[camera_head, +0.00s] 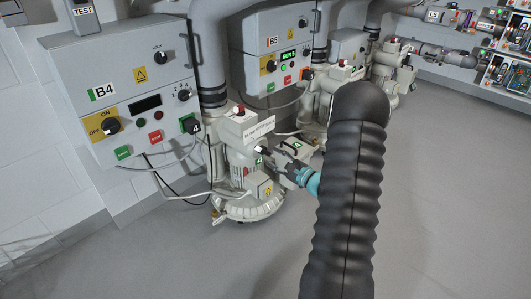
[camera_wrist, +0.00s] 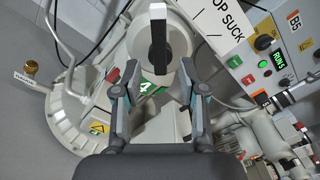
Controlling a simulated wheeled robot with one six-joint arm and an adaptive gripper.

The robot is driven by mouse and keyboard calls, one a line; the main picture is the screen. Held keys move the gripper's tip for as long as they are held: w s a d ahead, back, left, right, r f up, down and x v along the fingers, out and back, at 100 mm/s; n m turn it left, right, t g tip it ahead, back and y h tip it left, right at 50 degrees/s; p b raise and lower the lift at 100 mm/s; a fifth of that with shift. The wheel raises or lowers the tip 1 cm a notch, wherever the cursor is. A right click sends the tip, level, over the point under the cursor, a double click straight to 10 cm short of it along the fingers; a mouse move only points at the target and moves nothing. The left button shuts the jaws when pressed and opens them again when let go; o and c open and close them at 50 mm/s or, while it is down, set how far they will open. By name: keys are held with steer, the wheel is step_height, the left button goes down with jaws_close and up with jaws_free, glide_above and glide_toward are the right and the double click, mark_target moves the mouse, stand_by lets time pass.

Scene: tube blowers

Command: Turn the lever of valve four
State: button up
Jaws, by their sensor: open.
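The valve with the green label 4 (camera_wrist: 148,90) is straight ahead in the wrist view. Its lever (camera_wrist: 158,40) is a dark bar with a pale edge, standing upright across a round white hub. My gripper (camera_wrist: 159,64) is open, with one finger on each side of the lever's lower end. I cannot tell whether a finger touches it. In the head view my gripper (camera_head: 272,153) reaches the front of the white blower (camera_head: 237,135) below the B4 panel. The lever is too small to make out clearly there.
The B4 control box (camera_head: 120,85) hangs on the wall to the left. The B5 box (camera_head: 280,50) and further blowers stand to the right. Cables and pipes run close around the valve. Shelves (camera_head: 490,40) stand at the back right. The grey floor in front is clear.

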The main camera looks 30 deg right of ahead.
mark_target(268, 153)
steer(key=shift+x, duration=2.55)
jaws_close()
